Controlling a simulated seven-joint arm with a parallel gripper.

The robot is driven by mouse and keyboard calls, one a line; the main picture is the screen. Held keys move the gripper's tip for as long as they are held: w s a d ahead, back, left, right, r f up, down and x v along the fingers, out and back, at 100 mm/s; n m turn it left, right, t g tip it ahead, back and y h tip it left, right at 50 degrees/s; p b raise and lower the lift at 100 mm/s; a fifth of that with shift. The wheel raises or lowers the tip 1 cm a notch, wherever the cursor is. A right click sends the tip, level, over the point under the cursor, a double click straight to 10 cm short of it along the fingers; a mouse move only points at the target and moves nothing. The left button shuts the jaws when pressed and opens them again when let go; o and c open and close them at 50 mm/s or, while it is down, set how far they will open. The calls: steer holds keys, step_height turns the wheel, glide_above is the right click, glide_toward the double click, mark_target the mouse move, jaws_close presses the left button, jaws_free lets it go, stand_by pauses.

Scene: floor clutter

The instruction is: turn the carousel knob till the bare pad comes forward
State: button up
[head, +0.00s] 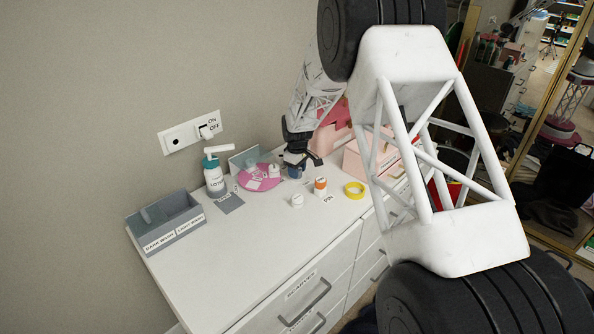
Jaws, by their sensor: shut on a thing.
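The carousel is a pink disc (250,184) on the white cabinet top, near the wall. Pale pads and a small white upright piece (274,171) show on it; the markings are too small to read. My gripper (295,168) is at the disc's right side, low over the cabinet top. Its dark fingers are shut on a small dark blue piece (294,172), which appears to be the carousel knob. The fingers hide part of it. I cannot tell which pad is bare.
A lotion pump bottle (214,178) and grey mat (229,203) stand left of the disc. A grey divided bin (168,223) is farther left. A white jar (297,201), an orange-banded bottle (320,187) and yellow tape (355,190) lie in front. Pink boxes (358,157) are right.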

steer(key=n, duration=1.2)
steer(key=shift+n, duration=0.3)
stand_by(0.3)
steer(key=o, duration=0.9)
steer(key=shift+r, duration=3.9)
